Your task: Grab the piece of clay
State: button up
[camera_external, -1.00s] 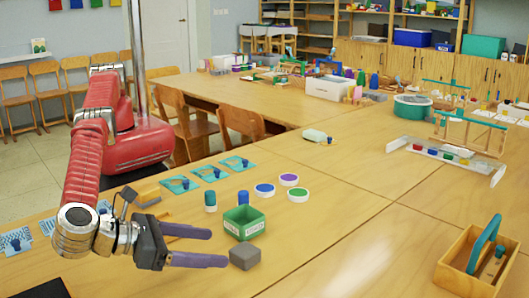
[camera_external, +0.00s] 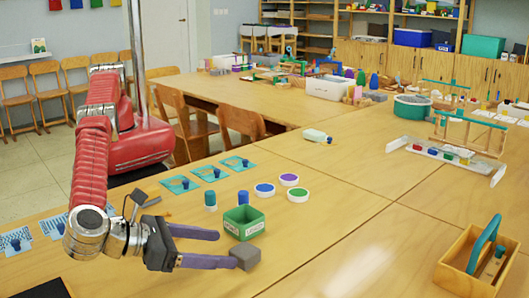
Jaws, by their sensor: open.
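The piece of clay looks like a small grey block (camera_external: 246,257) on the table, in front of the green box. My gripper (camera_external: 226,248) is open, with its two purple fingers pointing right. The tip of the nearer finger reaches the left side of the grey block; I cannot tell whether it touches. The farther finger ends to the left of the green box, short of the block.
A small green box (camera_external: 244,223) stands just behind the block. Blue and teal cylinders and round lidded tubs (camera_external: 298,195) sit behind it. A wooden carrier (camera_external: 462,270) with a teal handle is at the right. The table between is clear.

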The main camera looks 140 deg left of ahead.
aim_at(241, 250)
jog(key=x, duration=0.5)
jog(key=shift+a+f, duration=0.1)
jog(key=shift+a, duration=0.2)
jog(key=shift+c, duration=0.4)
jog(key=c, duration=1.1)
